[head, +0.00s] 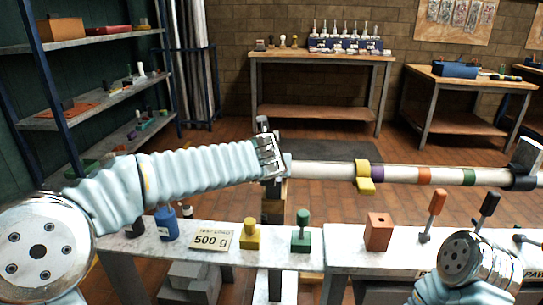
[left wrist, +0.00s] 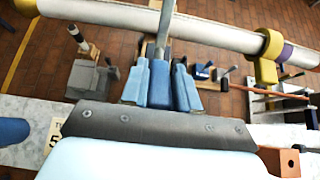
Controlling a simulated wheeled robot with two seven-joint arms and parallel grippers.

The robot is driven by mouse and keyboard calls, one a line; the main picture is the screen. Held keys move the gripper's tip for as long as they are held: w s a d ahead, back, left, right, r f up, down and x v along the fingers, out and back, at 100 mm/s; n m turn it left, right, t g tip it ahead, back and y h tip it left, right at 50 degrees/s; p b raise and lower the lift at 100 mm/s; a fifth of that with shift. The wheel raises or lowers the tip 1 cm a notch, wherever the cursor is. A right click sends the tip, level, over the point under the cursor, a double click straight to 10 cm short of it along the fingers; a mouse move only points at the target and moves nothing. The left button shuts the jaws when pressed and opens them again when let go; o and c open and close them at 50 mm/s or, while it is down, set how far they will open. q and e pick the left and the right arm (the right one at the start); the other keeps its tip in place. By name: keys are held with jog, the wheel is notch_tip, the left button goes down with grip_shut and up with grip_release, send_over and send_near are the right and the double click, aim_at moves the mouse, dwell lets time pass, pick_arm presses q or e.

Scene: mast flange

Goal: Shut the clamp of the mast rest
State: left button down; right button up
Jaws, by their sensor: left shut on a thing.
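The white mast (head: 325,170) lies level across the head view and also crosses the top of the left wrist view (left wrist: 100,14). My left gripper (head: 284,168) is at the mast's left part, above a wooden post (head: 272,210) that seems to belong to the mast rest. In the left wrist view its blue fingers (left wrist: 160,84) are shut on a grey bar (left wrist: 166,22), seemingly the clamp's lever, which stands across the mast. My wrist hides the clamp in the head view, so its closure cannot be told. My right wrist shows at lower right; its fingers are not visible.
A yellow collar (head: 364,184) sits on the mast, with coloured bands to its right. The front bench (head: 345,262) holds a blue bottle (head: 166,224), a 500 g sign (head: 212,240), yellow and green knobbed pieces, an orange block (head: 378,232) and upright handles. Shelves stand left; workbenches stand behind.

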pick_arm(q)
jog(key=shift+w+r+g+p, duration=0.35)
jog(key=shift+w+r+g, duration=0.1)
jog(key=shift+r+g, duration=0.15)
jog(key=shift+w+r+g, duration=0.35)
jog(key=shift+w+g, duration=0.2)
jog(key=shift+g, duration=0.3)
jog(key=shift+w+r+g, duration=0.35)
jog(key=shift+w+g, duration=0.15)
jog(key=shift+g, duration=0.35)
pick_arm(e)
jog(key=shift+r, duration=0.8)
